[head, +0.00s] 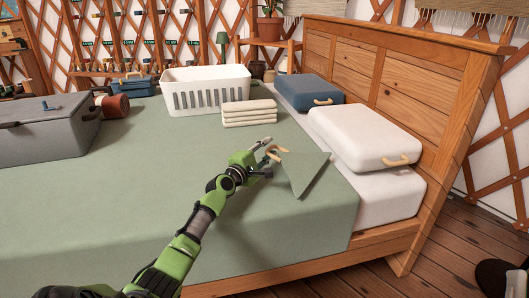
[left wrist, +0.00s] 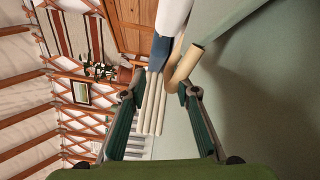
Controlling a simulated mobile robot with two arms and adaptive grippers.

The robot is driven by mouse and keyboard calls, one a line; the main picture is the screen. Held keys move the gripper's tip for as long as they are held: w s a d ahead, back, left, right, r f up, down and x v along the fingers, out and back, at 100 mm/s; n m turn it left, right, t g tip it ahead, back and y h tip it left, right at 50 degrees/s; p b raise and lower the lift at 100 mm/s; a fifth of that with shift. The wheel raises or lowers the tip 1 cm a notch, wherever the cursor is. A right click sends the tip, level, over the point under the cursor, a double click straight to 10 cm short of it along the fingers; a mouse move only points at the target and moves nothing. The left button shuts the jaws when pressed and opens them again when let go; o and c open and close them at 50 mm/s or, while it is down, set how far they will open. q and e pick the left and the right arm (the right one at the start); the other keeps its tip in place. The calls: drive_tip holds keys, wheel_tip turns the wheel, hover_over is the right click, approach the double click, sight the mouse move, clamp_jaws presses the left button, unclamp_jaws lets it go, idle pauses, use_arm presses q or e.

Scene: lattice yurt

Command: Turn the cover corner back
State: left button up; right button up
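The green cover (head: 150,185) lies over the bed. Its corner near the pillows shows as a triangular flap (head: 308,172), folded over toward the bed's middle. I cannot tell if the flap lies fully flat. A tan loop handle (head: 277,151) is at the flap's inner tip; it also shows in the left wrist view (left wrist: 186,66). My left gripper (head: 267,157) is at this loop with its fingers spread. In the left wrist view its fingertips (left wrist: 160,93) are wide apart, with the loop just beyond the right-hand one and nothing clamped. My right gripper is out of view.
A white pillow (head: 365,135) and a blue one (head: 308,91) lie by the wooden headboard (head: 400,75). Folded cloths (head: 249,113), a white basket (head: 205,92), a grey case (head: 45,130) and a red-brown pot (head: 115,105) stand on the bed. The cover's middle is clear.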

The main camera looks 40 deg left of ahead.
use_arm(q)
drive_tip(key=s, duration=0.4)
drive_tip(key=s+d, duration=0.1)
drive_tip(key=s, duration=0.7)
drive_tip(key=shift+d, duration=0.2)
drive_tip(key=shift+w, duration=0.1)
